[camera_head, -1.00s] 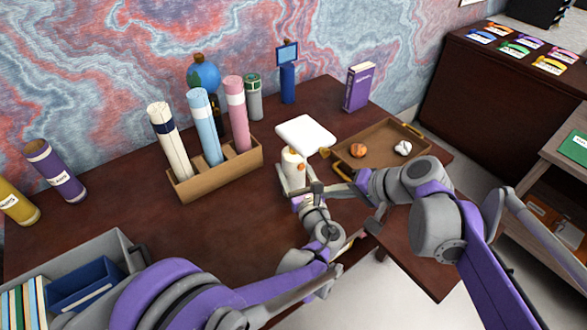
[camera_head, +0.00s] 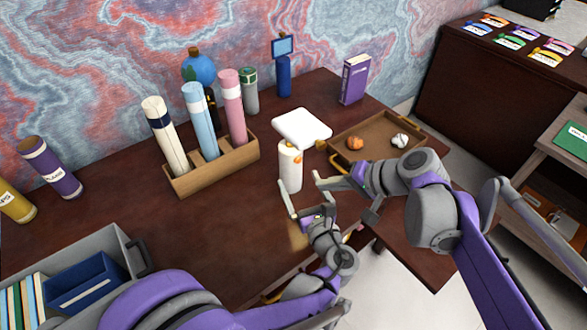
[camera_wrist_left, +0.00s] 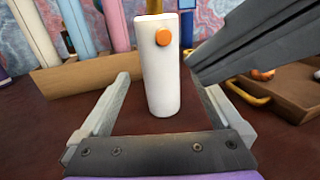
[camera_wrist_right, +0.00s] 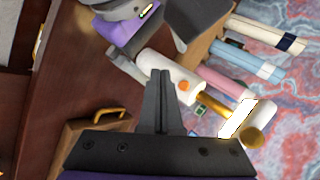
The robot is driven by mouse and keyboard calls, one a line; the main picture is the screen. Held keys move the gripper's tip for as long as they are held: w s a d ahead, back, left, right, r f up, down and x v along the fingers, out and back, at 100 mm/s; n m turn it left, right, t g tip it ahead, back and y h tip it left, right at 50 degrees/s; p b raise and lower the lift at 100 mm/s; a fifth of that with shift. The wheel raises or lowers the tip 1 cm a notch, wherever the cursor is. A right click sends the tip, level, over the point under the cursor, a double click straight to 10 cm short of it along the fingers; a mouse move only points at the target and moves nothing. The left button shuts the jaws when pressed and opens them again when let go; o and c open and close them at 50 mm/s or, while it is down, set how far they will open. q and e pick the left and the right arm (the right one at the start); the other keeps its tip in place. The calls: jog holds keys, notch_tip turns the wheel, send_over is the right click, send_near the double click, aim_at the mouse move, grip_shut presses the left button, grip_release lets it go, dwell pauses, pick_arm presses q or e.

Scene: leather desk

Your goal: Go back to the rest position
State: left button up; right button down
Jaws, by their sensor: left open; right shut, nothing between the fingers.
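My left gripper (camera_head: 306,200) is open and empty just in front of a white cylinder (camera_head: 290,170) with an orange button, which stands upright on the desk. In the left wrist view the cylinder (camera_wrist_left: 162,75) shows beyond and between the open fingers (camera_wrist_left: 165,100), apart from them. My right gripper (camera_head: 322,181) is shut and empty, close to the right of the cylinder and above the desk. In the right wrist view its fingers (camera_wrist_right: 162,90) are together, with the cylinder (camera_wrist_right: 165,72) behind them.
A wooden holder (camera_head: 215,170) with rolled tubes stands left of the cylinder, and a wooden tray (camera_head: 375,131) to its right. A grey bin (camera_head: 125,250) is at the lower left. The left-middle desk is clear.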

pick_arm(q)
jog(key=v, duration=0.4)
jog(key=shift+s, duration=0.1)
jog(key=s+a+n+g+p, duration=0.3)
jog(key=a+n+g, duration=0.2)
jog(key=a+n, duration=0.4)
jog(key=s+a+n+g+p, duration=0.35)
jog(key=a+n, duration=0.35)
jog(key=a, duration=0.4)
jog(key=s+r+n+g+h+p, duration=0.1)
jog(key=s+n+h, duration=0.2)
jog(key=s+n, duration=0.2)
jog(key=s+a+r+n+g+h+p, duration=0.1)
jog(key=s+r+n+g+h+p, duration=0.1)
jog(key=s+n, duration=0.4)
jog(key=shift+s+a+n+h, duration=0.25)
jog(key=shift+n+h, duration=0.15)
jog(key=shift+n, duration=2.2)
pick_arm(e)
jog(key=s+d+f+n+h, duration=0.1)
jog(key=s+d+h, duration=0.3)
jog(key=s, duration=0.5)
jog(key=s+d+f+n+h, duration=0.1)
jog(key=s+d+n+h, duration=0.2)
jog(key=s, duration=0.6)
jog(key=shift+d+h, duration=0.6)
jog(key=shift+d, duration=0.55)
